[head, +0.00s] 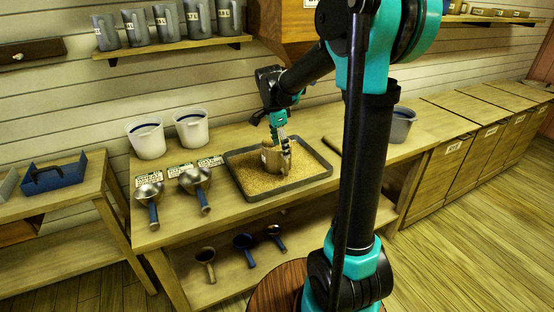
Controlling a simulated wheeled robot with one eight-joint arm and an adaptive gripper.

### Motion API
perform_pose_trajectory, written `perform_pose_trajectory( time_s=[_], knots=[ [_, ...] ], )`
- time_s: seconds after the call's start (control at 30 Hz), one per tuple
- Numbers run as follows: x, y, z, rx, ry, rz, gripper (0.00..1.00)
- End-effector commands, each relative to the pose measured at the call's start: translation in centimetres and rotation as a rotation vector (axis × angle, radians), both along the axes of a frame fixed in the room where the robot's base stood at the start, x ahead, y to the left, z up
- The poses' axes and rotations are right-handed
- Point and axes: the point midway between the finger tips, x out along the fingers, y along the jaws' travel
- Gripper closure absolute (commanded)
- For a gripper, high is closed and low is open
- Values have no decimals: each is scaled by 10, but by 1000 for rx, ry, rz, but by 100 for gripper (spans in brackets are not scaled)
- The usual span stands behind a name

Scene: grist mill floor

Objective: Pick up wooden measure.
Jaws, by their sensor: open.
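The wooden measure (268,158), a small brown cup-like vessel, stands on the grain in the dark-rimmed tray (252,197) on the wooden table. My gripper (284,153) points down over the tray with its fingers at the measure's right side and upper edge. It is open. The fingers overlap part of the measure in the picture, and I cannot tell whether they touch it or whether one is inside it.
Two white tubs (147,139) stand behind two metal scoops (149,191) on the table's left. A grey bucket (401,125) stands to the right, partly behind my arm. Several jugs (168,20) line the wall shelf. Smaller scoops (244,249) lie on the lower shelf.

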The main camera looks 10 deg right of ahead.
Motion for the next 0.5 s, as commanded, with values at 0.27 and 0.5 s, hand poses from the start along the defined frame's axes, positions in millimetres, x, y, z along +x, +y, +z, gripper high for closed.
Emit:
perform_pose_trajectory(
  time_s=[0.27, 0.5],
  knots=[
    [1, -5, -33, 0, 0, 0, 26],
    [-1, -7, -54, 0, 0, 0, 26]
  ],
)
